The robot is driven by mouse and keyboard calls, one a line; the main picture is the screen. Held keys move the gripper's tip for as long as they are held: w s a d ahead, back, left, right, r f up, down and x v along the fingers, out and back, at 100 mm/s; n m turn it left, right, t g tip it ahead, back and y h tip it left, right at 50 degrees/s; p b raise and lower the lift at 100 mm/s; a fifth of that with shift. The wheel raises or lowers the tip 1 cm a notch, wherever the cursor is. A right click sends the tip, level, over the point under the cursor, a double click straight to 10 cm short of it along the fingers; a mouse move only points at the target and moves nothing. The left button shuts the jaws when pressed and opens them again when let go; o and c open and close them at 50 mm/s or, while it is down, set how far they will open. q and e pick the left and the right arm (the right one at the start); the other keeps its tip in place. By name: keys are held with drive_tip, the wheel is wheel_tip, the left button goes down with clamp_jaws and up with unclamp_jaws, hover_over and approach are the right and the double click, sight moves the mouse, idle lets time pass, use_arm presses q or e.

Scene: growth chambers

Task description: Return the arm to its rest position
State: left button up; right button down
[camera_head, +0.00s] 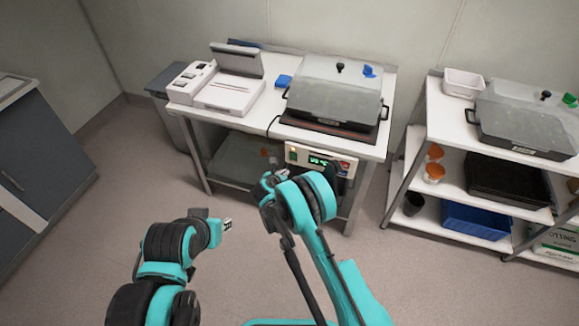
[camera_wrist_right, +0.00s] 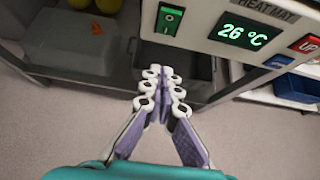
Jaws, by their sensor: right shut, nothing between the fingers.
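My right arm (camera_head: 322,250) reaches up from the bottom of the head view. Its gripper (camera_head: 268,180) is in front of the bench, just below the heat mat controller (camera_head: 315,159). In the right wrist view the gripper (camera_wrist_right: 162,92) has its fingertips together and holds nothing. It is apart from the controller (camera_wrist_right: 205,22), which reads 26 °C and has a green switch (camera_wrist_right: 169,19) and a red UP button (camera_wrist_right: 304,44). My left arm (camera_head: 165,247) is bent at the lower left, and its end (camera_head: 222,226) is too small to read.
The bench (camera_head: 378,149) carries a lidded tray (camera_head: 335,92) on a dark mat and a white device (camera_head: 228,95). A shelf rack (camera_head: 416,147) stands at the right with trays and pots. A dark cabinet (camera_head: 35,150) is at the left. Open floor (camera_head: 100,215) lies around my arms.

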drive_tip(key=s+a+r+p, duration=0.1)
drive_tip(key=s+a, duration=0.1)
drive_tip(key=s, duration=0.3)
drive_tip(key=shift+s+r, duration=0.35)
drive_tip(key=shift+r, duration=0.05)
drive_tip(key=shift+r, duration=0.1)
drive_tip(key=s+d+r+m+g, duration=0.1)
drive_tip(key=s+d+r+m, duration=0.2)
drive_tip(key=d+r+m, duration=0.35)
drive_tip(key=s+d+r+m+g+y, duration=0.1)
drive_tip(key=s+d+r+m, duration=0.25)
drive_tip(key=r, duration=0.65)
drive_tip(key=s+d+r+m+g, duration=0.1)
drive_tip(key=s+d+r+m, duration=0.1)
drive_tip(key=d+r+m, duration=0.45)
drive_tip(key=s+d+r+m+y, duration=0.1)
drive_tip(key=s+d+r+m, duration=0.1)
drive_tip(key=s+m, duration=0.3)
drive_tip(key=s+d+r+m, duration=0.2)
drive_tip(key=s+m, duration=0.3)
drive_tip(key=s, duration=0.6)
drive_tip(key=s+d+r+m+y, duration=0.1)
drive_tip(key=s+r+m, duration=0.1)
drive_tip(key=s+m, duration=0.3)
drive_tip(key=s, duration=0.2)
drive_tip(key=shift+s+d+m+y, duration=0.3)
drive_tip(key=shift+s+d+m, duration=0.05)
drive_tip(key=shift+s+d, duration=0.05)
